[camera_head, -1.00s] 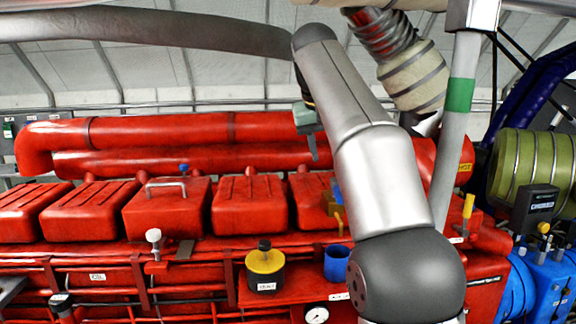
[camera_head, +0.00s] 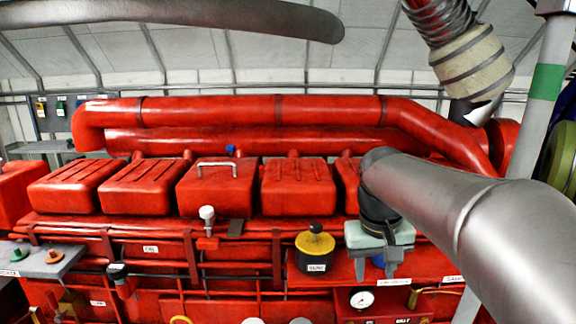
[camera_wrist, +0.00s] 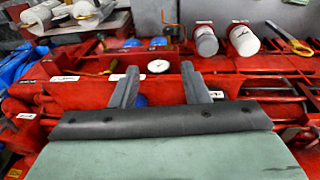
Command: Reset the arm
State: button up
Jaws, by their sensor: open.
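My gripper (camera_head: 377,272) hangs at the end of my grey arm (camera_head: 440,195), which comes in from the right of the head view. It points downward in front of the red engine (camera_head: 150,250), just right of the yellow and black canister (camera_head: 315,246). A blue cup (camera_head: 378,261) is mostly hidden behind the gripper. In the wrist view the two dark fingers (camera_wrist: 159,82) stand apart with nothing between them. A round gauge (camera_wrist: 158,66) shows beyond the fingertips, and also below the gripper in the head view (camera_head: 361,299).
Red box-shaped covers (camera_head: 215,188) line the engine under a long red pipe (camera_head: 250,110). A grey ledge (camera_head: 45,260) with small green and orange parts is at the left. White and grey cylinders (camera_wrist: 243,40) stand at the far side in the wrist view.

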jog(key=s+a+f+y+b, duration=0.1)
jog(key=s+f+b, duration=0.3)
jog(key=s+f, duration=1.4)
jog(key=shift+f+b, duration=0.35)
jog(key=shift+f, duration=0.15)
